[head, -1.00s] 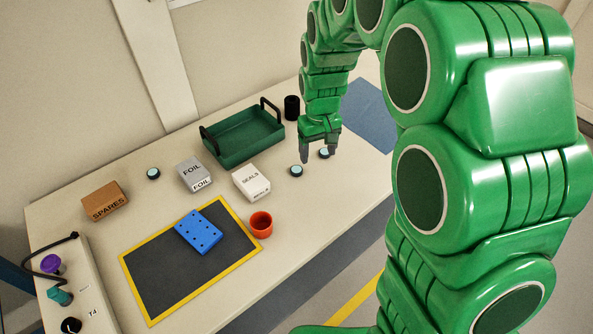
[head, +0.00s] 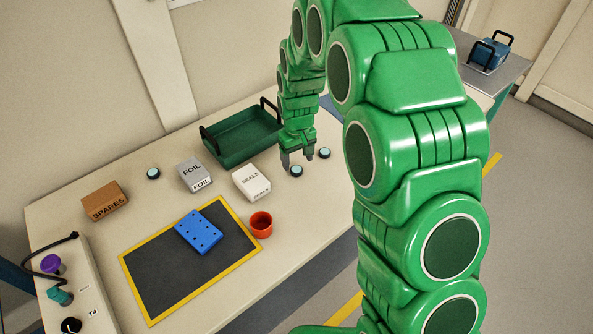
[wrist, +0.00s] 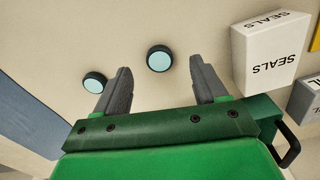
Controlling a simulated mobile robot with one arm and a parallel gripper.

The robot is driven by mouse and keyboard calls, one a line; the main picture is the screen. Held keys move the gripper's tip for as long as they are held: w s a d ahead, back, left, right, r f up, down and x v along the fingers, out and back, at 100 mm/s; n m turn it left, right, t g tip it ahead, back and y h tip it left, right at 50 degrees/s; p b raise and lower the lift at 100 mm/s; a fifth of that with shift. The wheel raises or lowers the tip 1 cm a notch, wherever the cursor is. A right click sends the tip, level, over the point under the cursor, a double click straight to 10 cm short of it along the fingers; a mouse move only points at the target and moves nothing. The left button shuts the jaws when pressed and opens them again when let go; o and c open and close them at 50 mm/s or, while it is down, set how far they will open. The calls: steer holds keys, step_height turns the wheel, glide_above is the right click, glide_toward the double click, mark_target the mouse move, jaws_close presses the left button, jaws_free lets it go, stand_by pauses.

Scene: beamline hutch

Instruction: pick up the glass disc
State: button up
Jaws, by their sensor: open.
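Three small round discs with dark rims and pale cyan faces lie on the bench. One glass disc (head: 296,170) is right of the SEALS box, a second disc (head: 323,152) is behind it to the right, and a third disc (head: 153,173) is left of the FOIL box. My gripper (head: 304,162) is open and empty above the first two. In the wrist view, the disc nearer the SEALS box (wrist: 158,59) shows between the lines of the fingers (wrist: 160,70), just beyond the tips. The other disc (wrist: 94,83) is outside the left finger.
The SEALS box (head: 251,182), FOIL box (head: 195,174) and green tray (head: 242,135) stand left of my gripper. A red cup (head: 260,225) and a blue holed block (head: 199,232) are nearer the front. Clear bench surrounds the two discs by the gripper.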

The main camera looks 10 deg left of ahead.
mark_target(297, 169)
steer(key=shift+w+a+f, duration=0.1)
steer(key=shift+w+f, duration=0.1)
steer(key=shift+f, duration=1.05)
steer(key=shift+w+a+f, duration=0.1)
steer(key=shift+w+f, duration=0.1)
steer(key=shift+f, duration=1)
steer(key=shift+c, duration=0.4)
steer(key=c, duration=1)
steer(key=shift+r, duration=0.15)
steer(key=shift+c, duration=0.2)
steer(key=shift+r, duration=0.3)
step_height(297, 169, up, 2)
steer(key=shift+w+r, duration=0.1)
steer(key=s+d+r, duration=0.2)
steer(key=s+r, duration=0.3)
steer(key=s, duration=0.1)
steer(key=s+d+r, duration=0.2)
steer(key=s+r, duration=0.3)
steer(key=s, duration=0.2)
steer(key=shift+s+d, duration=0.15)
steer(key=shift+d, duration=0.2)
